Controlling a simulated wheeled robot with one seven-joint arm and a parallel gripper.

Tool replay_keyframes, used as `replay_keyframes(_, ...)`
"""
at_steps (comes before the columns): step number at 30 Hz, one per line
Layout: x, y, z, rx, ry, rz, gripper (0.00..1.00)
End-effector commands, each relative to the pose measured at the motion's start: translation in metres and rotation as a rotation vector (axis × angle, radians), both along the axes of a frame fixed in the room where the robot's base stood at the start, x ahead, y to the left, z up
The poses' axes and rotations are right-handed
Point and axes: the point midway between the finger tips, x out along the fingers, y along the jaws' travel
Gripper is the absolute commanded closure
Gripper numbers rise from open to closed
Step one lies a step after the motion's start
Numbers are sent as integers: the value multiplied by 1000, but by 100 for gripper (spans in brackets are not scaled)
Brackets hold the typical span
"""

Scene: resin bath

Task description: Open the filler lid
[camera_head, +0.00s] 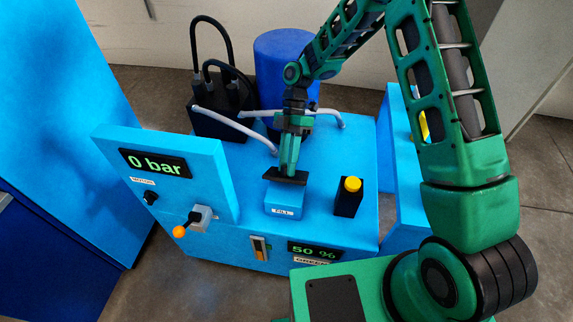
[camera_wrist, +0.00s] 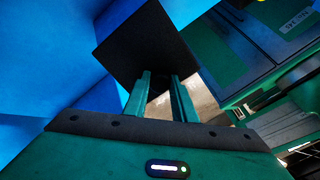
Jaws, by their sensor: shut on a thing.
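The filler is a blue box labelled FILL (camera_head: 284,202) on top of the blue machine. A thin black plate, the filler lid (camera_head: 296,180), shows at the box's back upper edge. Its exact angle is hard to judge in the head view. My gripper (camera_head: 288,170) reaches down from behind and is shut on the lid. In the wrist view my gripper (camera_wrist: 160,82) has its two green fingers against the dark square lid (camera_wrist: 145,45). The fingers hide part of the lid's contact edge.
A black block with a yellow cap (camera_head: 352,184) stands close to the right of the filler. An upright panel reading 0 bar (camera_head: 155,162) is on the left, with an orange-tipped lever (camera_head: 180,231). Grey pipes (camera_head: 235,125) and a blue drum (camera_head: 287,55) are behind.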

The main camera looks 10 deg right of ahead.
Motion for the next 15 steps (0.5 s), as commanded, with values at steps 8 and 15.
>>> replay_keyframes(8,3,1,0,3,-8,-4,100)
replay_keyframes(15,2,1,0,2,-6,-3,57)
